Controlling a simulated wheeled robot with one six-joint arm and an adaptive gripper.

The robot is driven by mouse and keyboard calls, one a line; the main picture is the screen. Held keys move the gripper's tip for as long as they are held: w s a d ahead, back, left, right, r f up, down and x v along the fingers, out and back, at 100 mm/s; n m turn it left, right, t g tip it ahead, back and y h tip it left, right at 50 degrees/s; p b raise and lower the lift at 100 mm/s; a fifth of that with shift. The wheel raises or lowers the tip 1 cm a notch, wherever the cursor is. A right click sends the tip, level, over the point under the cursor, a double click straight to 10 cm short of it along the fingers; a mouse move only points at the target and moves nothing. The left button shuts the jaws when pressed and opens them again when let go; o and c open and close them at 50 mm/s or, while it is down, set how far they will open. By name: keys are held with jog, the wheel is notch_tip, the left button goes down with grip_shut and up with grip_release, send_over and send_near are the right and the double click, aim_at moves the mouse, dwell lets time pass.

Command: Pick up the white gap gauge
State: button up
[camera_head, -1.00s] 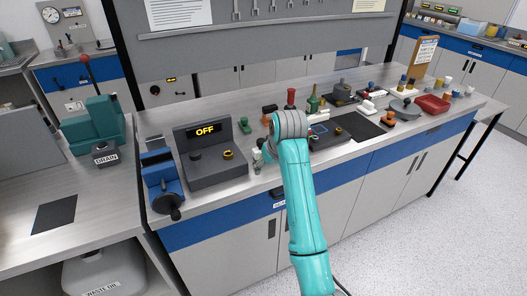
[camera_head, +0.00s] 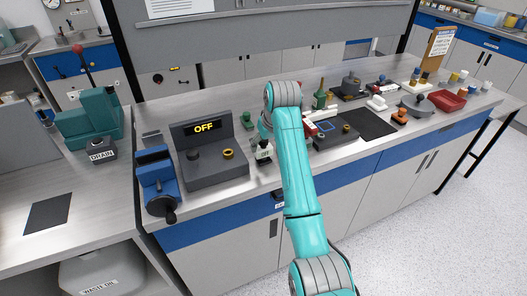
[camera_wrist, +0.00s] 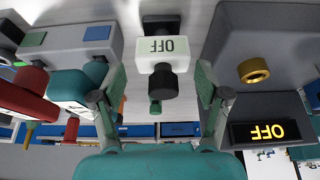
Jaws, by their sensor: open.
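A small white device (camera_wrist: 163,51) with an "OFF" label and a black knob stands on the bench between my finger pads in the wrist view. It seems to be the gap gauge, though no name shows on it. In the head view, the white device (camera_head: 264,153) stands just right of the grey OFF box, partly beside my arm. My gripper (camera_wrist: 160,100) is open, with one finger on each side of the device and clear space on both sides. In the head view my gripper is mostly hidden behind my arm.
The grey box with the lit OFF display (camera_head: 208,157) stands close on the left. A dark box with a blue-edged panel (camera_head: 333,133) is close on the right. Another white item (camera_head: 376,103) lies farther right. A blue vise (camera_head: 156,180) stands at the bench's left end.

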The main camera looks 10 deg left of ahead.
aim_at(265, 147)
jog(key=x, duration=0.4)
jog(key=shift+a+f, duration=0.15)
jog(key=shift+f, duration=0.25)
jog(key=shift+s, duration=0.1)
jog(key=c, duration=1.1)
